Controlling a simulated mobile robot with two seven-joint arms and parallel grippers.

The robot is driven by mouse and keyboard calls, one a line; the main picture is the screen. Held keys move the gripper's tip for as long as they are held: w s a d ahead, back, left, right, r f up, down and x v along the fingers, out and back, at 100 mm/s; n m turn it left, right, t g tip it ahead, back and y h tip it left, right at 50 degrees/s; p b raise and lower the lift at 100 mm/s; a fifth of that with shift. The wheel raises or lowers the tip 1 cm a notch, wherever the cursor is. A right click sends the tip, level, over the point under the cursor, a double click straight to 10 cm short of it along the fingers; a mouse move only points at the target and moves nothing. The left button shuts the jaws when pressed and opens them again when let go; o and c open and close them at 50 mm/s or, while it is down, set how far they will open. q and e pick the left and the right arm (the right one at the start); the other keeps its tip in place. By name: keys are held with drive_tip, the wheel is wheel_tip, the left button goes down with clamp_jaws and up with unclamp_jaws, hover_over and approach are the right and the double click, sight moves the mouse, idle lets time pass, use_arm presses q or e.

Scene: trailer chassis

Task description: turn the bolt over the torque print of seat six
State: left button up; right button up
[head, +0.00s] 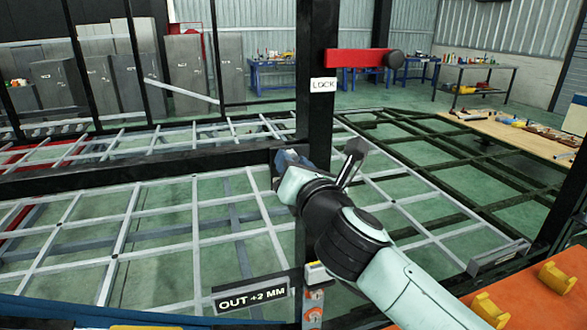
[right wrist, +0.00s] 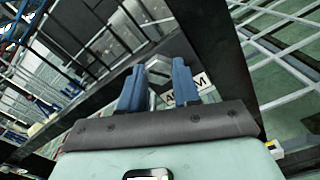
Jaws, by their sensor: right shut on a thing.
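My right gripper (head: 291,158) reaches up to the black upright post (head: 316,115) in the middle of the head view. Its two blue fingers show in the right wrist view (right wrist: 157,72), pressed toward a dark bar. A grey bolt head (right wrist: 158,75) with angled faces sits between them, and the gripper is shut on it. I cannot read a seat number. In the head view the bolt is hidden by my gripper. My left gripper is not in view.
A red lever (head: 358,58) sticks out right from the post above a "LOCK" label (head: 323,85). An "OUT +2 MM" plate (head: 250,298) is at lower front. Pale lattice frames (head: 150,230) spread behind the post. An orange surface with yellow blocks (head: 557,278) is at lower right.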

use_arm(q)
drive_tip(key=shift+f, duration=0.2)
use_arm(e)
drive_tip(key=shift+m, duration=0.5)
drive_tip(key=o, duration=1.1)
drive_tip(key=shift+s+d, duration=0.1)
drive_tip(key=shift+c, duration=0.2)
drive_tip(key=shift+r, duration=0.1)
drive_tip(key=shift+s, duration=0.1)
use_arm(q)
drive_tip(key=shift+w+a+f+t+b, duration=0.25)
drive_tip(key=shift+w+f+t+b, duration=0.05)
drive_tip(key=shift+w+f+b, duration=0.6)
use_arm(e)
drive_tip(key=v, duration=1.3)
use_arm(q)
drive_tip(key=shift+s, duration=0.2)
use_arm(e)
drive_tip(key=shift+s, duration=0.1)
